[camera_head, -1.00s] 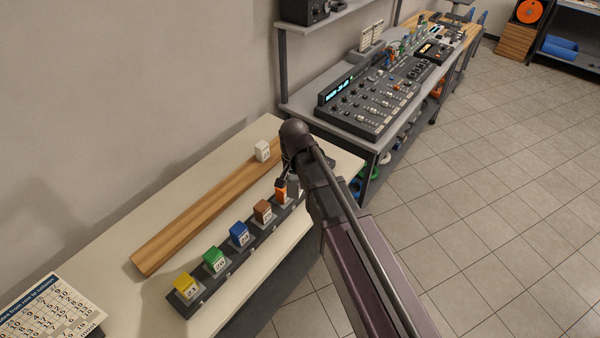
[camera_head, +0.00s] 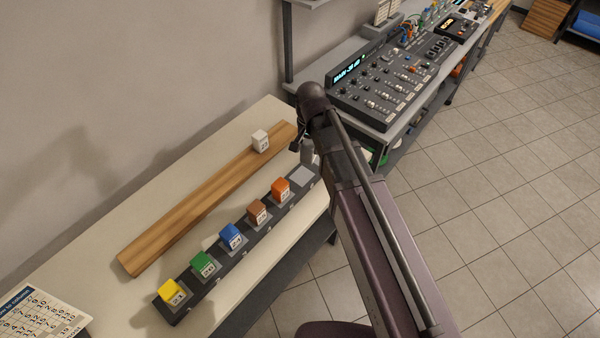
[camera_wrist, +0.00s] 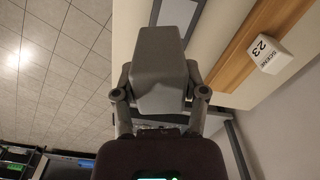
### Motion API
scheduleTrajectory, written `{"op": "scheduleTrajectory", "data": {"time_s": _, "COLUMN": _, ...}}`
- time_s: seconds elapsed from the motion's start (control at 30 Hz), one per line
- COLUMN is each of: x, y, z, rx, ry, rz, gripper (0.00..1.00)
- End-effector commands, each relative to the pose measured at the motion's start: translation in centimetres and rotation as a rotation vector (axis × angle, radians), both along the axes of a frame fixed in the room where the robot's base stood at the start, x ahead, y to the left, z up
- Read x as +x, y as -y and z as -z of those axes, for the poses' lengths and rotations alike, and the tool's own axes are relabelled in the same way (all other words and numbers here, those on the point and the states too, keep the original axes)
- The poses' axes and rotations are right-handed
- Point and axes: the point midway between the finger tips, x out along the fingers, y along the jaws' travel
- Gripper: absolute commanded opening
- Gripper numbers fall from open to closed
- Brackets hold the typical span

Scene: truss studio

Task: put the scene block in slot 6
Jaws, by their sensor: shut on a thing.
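My gripper (camera_head: 307,152) is shut on a grey block (camera_wrist: 159,70), which fills the space between the fingers in the wrist view. In the head view the block is mostly hidden by my arm, close to the far end of the dark slot rail (camera_head: 238,268). The end slot (camera_head: 301,175), a bare light pad past the orange block (camera_head: 280,188), is empty. Whether the grey block touches the rail or hangs above it I cannot tell. Its label is not visible.
Yellow (camera_head: 171,291), green (camera_head: 203,263), blue (camera_head: 231,236) and brown (camera_head: 258,211) blocks sit in the other slots. A white block (camera_head: 260,141), marked 23, stands on a wooden strip (camera_head: 190,213). A number card (camera_head: 38,312) lies near left. A mixer desk (camera_head: 395,85) stands beyond.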

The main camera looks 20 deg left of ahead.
Motion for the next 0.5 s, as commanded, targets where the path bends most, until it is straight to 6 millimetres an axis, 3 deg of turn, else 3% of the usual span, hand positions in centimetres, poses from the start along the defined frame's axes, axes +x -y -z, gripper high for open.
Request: {"op": "scheduleTrajectory", "data": {"time_s": 0.5, "x": -1.1, "y": -1.3, "z": 0.2, "rx": 0.0, "ry": 0.0, "rz": -0.021, "gripper": 0.0}}
